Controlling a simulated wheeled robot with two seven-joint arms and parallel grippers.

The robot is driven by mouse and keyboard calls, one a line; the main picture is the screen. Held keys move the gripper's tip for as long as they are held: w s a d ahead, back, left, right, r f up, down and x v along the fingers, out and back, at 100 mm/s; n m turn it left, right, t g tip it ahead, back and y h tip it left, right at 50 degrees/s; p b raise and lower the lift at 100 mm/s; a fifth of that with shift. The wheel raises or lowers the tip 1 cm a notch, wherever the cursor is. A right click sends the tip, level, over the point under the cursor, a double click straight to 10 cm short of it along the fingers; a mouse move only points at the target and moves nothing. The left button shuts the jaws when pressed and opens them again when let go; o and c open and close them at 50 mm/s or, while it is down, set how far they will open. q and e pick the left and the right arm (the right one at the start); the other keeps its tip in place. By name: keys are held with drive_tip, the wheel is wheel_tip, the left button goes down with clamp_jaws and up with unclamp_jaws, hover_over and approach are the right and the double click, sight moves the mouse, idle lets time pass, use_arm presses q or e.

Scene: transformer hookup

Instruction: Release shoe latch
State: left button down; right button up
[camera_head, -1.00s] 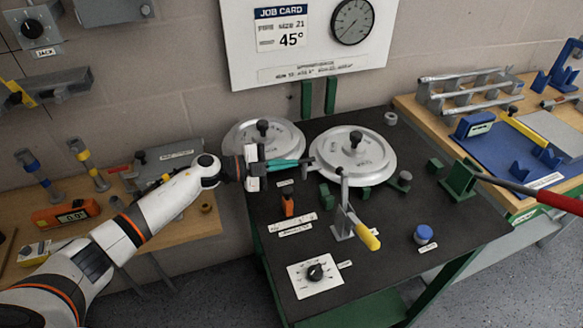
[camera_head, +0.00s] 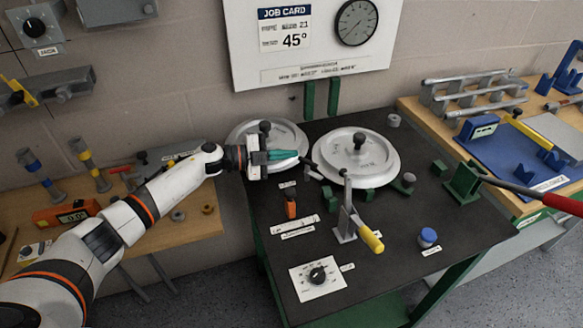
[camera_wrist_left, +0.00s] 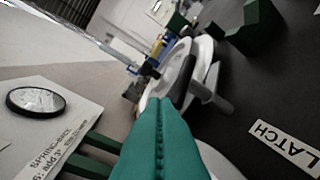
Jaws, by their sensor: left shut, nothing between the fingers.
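My left gripper (camera_head: 296,153) comes in from the left above the dark bench top, over the front right of the left round white disc. Its teal fingers are closed together with nothing between them, and they also fill the lower middle of the left wrist view (camera_wrist_left: 158,125). A small lever (camera_head: 311,170) with a dark grip lies just beyond the fingertips, between the two discs; contact with it cannot be told. In the left wrist view a label reading LATCH (camera_wrist_left: 284,143) lies on the dark top at the right. My right gripper is not in view.
The left disc (camera_head: 240,136) and right disc (camera_head: 375,170) carry dark knobs. A yellow-handled lever (camera_head: 369,240), an orange block (camera_head: 290,206), a blue-capped part (camera_head: 427,236) and a dial plate (camera_head: 305,290) stand in front. A red-handled bar (camera_head: 560,203) reaches in at right.

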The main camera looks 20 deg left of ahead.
use_arm(q)
drive_tip(key=shift+w, duration=0.25)
idle(0.6)
